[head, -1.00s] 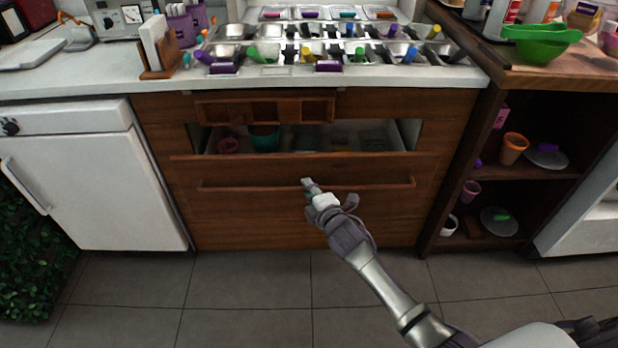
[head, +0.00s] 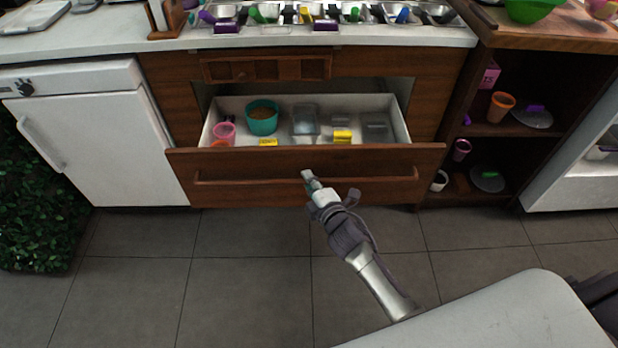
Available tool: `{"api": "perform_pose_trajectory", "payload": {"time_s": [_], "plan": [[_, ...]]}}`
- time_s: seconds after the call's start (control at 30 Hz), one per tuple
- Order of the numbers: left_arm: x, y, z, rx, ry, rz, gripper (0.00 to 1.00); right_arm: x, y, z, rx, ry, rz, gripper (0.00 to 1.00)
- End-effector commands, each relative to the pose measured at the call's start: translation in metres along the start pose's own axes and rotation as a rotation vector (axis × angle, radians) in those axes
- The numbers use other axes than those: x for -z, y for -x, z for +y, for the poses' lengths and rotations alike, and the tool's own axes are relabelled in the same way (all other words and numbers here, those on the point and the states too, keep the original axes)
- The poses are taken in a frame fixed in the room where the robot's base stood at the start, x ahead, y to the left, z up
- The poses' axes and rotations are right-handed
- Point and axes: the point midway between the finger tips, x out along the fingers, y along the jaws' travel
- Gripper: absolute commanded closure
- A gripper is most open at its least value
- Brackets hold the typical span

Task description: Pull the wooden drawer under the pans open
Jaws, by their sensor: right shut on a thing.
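The wooden drawer (head: 240,163) under the pans is pulled well out, and its white inside shows. Its long wooden handle bar (head: 250,178) runs across the front. My right gripper (head: 309,178) is shut on the handle near its middle; the fingertips partly hide the bar there. Inside the drawer are a teal cup (head: 262,119), a pink cup (head: 224,132), clear containers (head: 305,119) and yellow items (head: 342,136). The metal pans (head: 285,13) sit in the counter above. My left gripper is not in view.
A white cabinet (head: 95,145) stands left of the drawer unit. Dark open shelves (head: 503,128) with cups and lids stand to the right. The tiled floor (head: 240,270) in front of the drawer is clear.

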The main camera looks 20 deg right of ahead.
Motion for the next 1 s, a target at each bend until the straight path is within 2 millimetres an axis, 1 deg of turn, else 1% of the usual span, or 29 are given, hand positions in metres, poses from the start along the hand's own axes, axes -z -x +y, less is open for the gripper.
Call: {"api": "perform_pose_trajectory", "payload": {"time_s": [0.23,0.27,0.4,0.67,0.77,0.87,1.0], "plan": [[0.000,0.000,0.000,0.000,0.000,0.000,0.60,-0.001,0.000,-0.001,0.002,0.000,-0.001,1.00],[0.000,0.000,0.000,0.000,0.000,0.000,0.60,-0.001,0.000,-0.001,0.002,0.000,-0.001,0.81],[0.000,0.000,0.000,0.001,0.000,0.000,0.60,0.000,0.000,-0.001,0.001,0.000,-0.001,0.58],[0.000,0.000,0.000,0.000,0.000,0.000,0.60,0.000,0.000,0.000,0.000,0.000,0.000,0.58],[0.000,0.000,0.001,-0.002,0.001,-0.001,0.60,0.000,0.004,-0.001,0.001,0.000,0.000,0.58],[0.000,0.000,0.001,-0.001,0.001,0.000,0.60,0.000,0.015,-0.001,0.002,0.000,0.000,0.58],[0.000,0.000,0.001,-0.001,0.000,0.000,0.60,0.000,0.043,-0.002,0.003,0.000,0.000,0.58]]}}
